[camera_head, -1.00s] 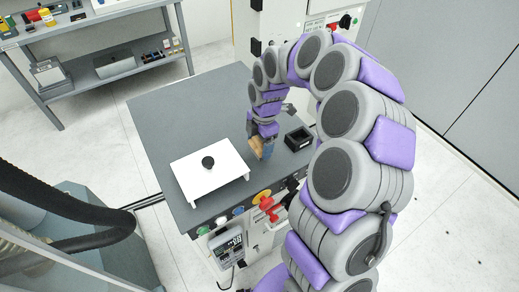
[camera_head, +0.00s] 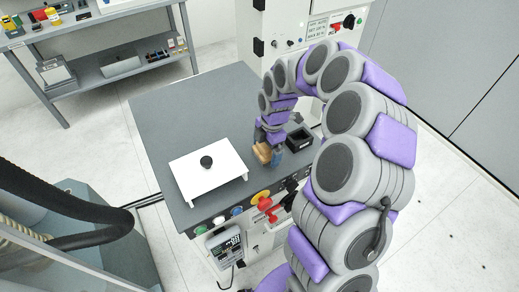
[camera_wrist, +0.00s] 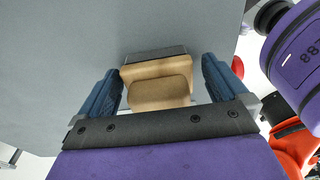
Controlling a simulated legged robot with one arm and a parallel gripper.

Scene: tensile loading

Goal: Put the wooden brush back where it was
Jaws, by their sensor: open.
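The wooden brush (camera_head: 262,153) is at the front of the grey tabletop, right of a low white stand. In the wrist view the pale wooden brush (camera_wrist: 160,93) lies between the two blue fingers of my gripper, with a dark strip along its far edge. My gripper (camera_wrist: 160,85) is open around the brush, with a clear gap at the right finger and a narrower one at the left. In the head view my gripper (camera_head: 270,150) points down at the brush and partly hides it. I cannot tell whether the brush touches the tabletop.
The white stand (camera_head: 190,172) carries a black round piece (camera_head: 206,162). A black open box (camera_head: 299,139) stands close on the right of my gripper. The tabletop (camera_head: 190,115) behind is clear.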

